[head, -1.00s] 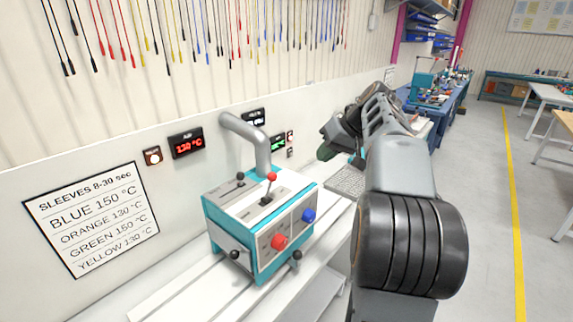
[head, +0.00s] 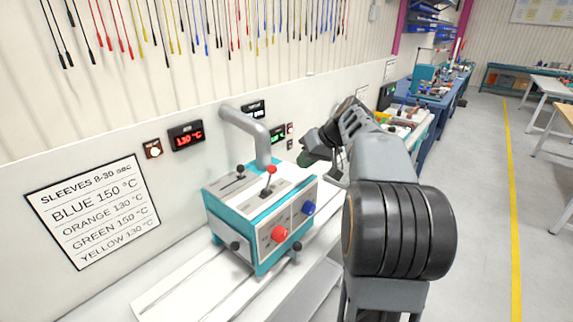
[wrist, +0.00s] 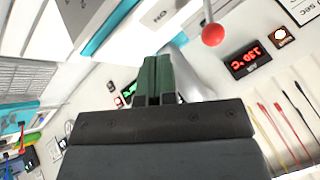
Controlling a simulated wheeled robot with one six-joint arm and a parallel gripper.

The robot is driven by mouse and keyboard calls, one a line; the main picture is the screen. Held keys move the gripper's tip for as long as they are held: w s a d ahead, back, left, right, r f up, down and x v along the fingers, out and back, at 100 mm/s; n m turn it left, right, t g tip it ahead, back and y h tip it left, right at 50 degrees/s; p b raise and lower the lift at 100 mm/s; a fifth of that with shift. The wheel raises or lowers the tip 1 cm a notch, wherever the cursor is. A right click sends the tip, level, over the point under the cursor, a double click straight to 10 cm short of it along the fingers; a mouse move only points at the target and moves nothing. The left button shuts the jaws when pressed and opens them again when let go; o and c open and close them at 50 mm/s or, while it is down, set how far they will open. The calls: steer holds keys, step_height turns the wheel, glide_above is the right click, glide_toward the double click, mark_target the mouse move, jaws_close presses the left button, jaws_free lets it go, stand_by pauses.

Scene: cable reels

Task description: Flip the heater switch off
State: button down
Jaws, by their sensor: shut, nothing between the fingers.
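The white and teal machine (head: 262,220) stands on the bench. A lever with a red ball (head: 271,170) rises upright from its top panel, and the ball also shows in the wrist view (wrist: 212,35). I cannot read which control is marked as the heater switch. A small round lit control (head: 153,148) sits on the wall left of the red 130 °C display (head: 187,136). My gripper (head: 304,159) is right of the machine's far end, apart from the lever. Its green fingers (wrist: 153,78) are together and empty in the wrist view.
A grey bent pipe (head: 245,124) runs from the wall down behind the lever. A black-knobbed lever (head: 240,170), a red button (head: 279,233) and a blue button (head: 308,208) are on the machine. A sleeve temperature sign (head: 92,212) hangs at left.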

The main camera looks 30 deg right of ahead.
mark_target(269, 180)
steer(key=x, duration=0.2)
steer(key=shift+w+a, duration=0.2)
steer(key=shift+a, duration=0.15)
steer(key=shift+w+a+r+p, duration=0.1)
steer(key=shift+a+r+p, duration=0.1)
steer(key=shift+a+p, duration=0.65)
steer(key=shift+w+a, duration=0.1)
steer(key=shift+a, duration=0.75)
steer(key=shift+b, duration=0.45)
